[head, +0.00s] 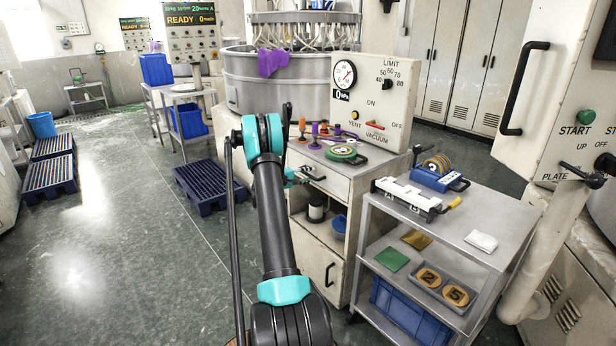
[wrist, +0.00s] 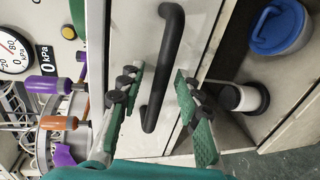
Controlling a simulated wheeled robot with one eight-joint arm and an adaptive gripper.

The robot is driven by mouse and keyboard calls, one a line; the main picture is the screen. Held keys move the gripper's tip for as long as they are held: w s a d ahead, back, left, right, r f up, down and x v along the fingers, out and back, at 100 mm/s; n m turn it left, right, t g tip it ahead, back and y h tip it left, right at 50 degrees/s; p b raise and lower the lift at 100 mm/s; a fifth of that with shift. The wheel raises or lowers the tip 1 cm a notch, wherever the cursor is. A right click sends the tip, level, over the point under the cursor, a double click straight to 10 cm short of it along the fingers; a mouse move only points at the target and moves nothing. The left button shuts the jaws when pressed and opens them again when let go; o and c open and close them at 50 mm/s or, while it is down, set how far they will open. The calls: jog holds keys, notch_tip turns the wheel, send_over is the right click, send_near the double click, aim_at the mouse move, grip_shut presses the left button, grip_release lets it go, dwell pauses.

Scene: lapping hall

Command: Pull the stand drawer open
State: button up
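The stand (head: 345,188) is a pale cabinet with a drawer just under its grey top. The drawer front (wrist: 136,28) looks flush with the stand, and its black bar handle (wrist: 168,68) fills the middle of the wrist view. My gripper (wrist: 158,72) is open, with one green-padded finger on each side of the handle. A gap shows between the fingers and the bar; I cannot tell how deep the bar sits between them. In the head view my gripper (head: 301,176) is at the drawer front, and my arm hides part of it.
Below the drawer is an open shelf with a dark-and-white spool (head: 316,210) and a blue-lidded tub (wrist: 281,27). Colored-handled tools and a green-rimmed disc (head: 343,154) lie on the stand's top. A grey cart (head: 473,246) stands close on the right.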

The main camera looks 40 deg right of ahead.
jog(key=shift+c, duration=0.2)
grip_shut()
jog(key=shift+a, duration=0.15)
jog(key=f+v, duration=0.2)
jog(key=v, duration=0.9)
jog(key=a+f+v, duration=0.1)
jog(key=f+v, duration=0.1)
jog(key=v, duration=0.9)
jog(key=shift+s+a+f, duration=0.15)
jog(key=shift+s+f, duration=0.1)
jog(key=shift+o, duration=0.2)
grip_release()
jog(key=shift+a, duration=0.1)
